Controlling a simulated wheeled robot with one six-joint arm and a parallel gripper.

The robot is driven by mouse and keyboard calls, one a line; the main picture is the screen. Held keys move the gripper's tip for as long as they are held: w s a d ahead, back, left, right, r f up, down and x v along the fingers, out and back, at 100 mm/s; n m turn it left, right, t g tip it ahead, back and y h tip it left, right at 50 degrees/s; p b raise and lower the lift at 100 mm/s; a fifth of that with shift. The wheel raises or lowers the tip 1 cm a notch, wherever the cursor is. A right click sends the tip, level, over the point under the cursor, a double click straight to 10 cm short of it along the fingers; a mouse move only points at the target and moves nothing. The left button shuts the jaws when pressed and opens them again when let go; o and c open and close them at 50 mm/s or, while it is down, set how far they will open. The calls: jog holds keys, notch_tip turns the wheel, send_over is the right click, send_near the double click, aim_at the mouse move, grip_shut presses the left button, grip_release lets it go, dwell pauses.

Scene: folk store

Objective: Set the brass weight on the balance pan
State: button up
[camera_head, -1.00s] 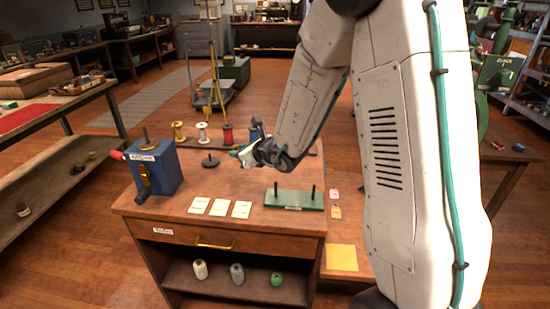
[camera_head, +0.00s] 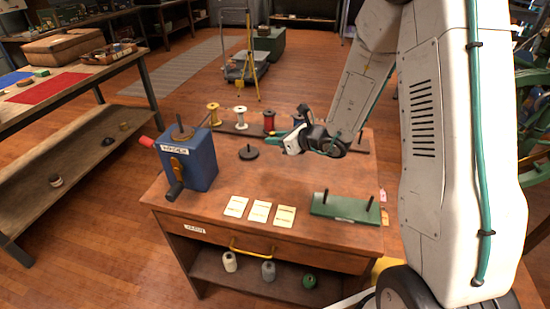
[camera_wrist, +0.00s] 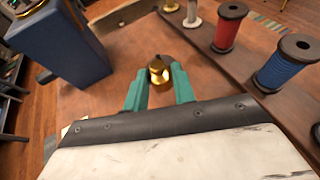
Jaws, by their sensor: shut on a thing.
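The brass weight (camera_wrist: 156,72) is a small gold-coloured piece between the teal fingertips of my gripper (camera_wrist: 160,86) in the wrist view. My gripper is shut on it. In the head view my gripper (camera_head: 273,140) is above the back of the wooden workbench (camera_head: 215,209), to the right of a black disc with a short post (camera_head: 248,153). The weight cannot be made out in the head view. I cannot make out a balance pan in either view.
A blue box with a crank (camera_head: 197,165) stands at the bench's left. Several thread spools (camera_head: 240,117) line its back edge. Three pale cards (camera_head: 259,211) and a green two-post stand (camera_head: 346,208) are at the front. The bench between disc and cards is clear.

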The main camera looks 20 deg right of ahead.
aim_at(277, 166)
notch_tip(277, 166, down, 8)
jog(key=shift+f, duration=0.25)
jog(key=shift+f, duration=0.15)
jog(key=o, duration=1)
jog(key=shift+o, duration=0.2)
